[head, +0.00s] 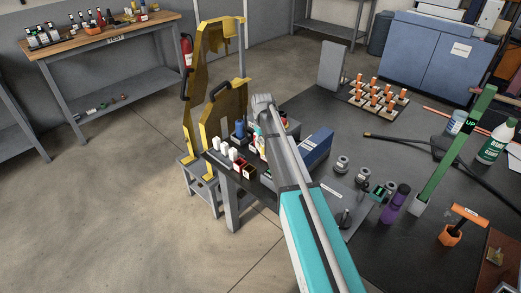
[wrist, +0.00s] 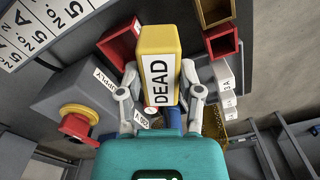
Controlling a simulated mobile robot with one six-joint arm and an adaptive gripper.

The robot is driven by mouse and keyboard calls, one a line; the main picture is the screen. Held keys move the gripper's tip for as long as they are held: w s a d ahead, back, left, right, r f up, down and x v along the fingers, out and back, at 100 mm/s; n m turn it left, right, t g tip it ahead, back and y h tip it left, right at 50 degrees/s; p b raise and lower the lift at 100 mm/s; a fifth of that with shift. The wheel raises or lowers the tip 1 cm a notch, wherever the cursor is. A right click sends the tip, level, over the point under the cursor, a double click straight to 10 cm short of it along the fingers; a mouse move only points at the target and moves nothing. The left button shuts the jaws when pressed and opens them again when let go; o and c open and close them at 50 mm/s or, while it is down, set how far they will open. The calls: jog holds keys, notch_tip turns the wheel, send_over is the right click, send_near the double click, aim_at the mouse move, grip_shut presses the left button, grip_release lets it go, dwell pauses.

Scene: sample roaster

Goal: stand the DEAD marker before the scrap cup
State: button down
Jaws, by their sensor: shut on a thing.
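The DEAD marker (wrist: 157,50) is a yellow block with a white label reading DEAD, seen in the wrist view. My gripper (wrist: 160,80) is shut on it, one finger on each side. Open red boxes stand left (wrist: 120,42) and right (wrist: 222,41) of the marker, and a box with a gold inside (wrist: 212,12) is at the top right. I cannot read which of them is the scrap cup. In the head view my arm reaches over the small bench and largely hides the gripper and marker.
A grey box with a yellow and red knob (wrist: 80,115) is close on the left. White labelled blocks (wrist: 223,85) stand on the right. In the head view, a yellow frame (head: 190,110) stands behind the bench and a blue box (head: 315,148) lies right of my arm.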

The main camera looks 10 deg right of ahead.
aim_at(262, 150)
jog(key=shift+w+f+b, duration=0.35)
jog(key=shift+f+b, duration=0.25)
jog(key=shift+f, duration=0.2)
jog(key=shift+f+b, duration=1.1)
jog(key=shift+b, duration=0.05)
jog(key=shift+f+b, duration=0.6)
jog(key=shift+c, duration=1.3)
grip_release()
jog(key=shift+r, duration=0.15)
notch_tip(262, 150, up, 13)
jog(key=p, duration=1.3)
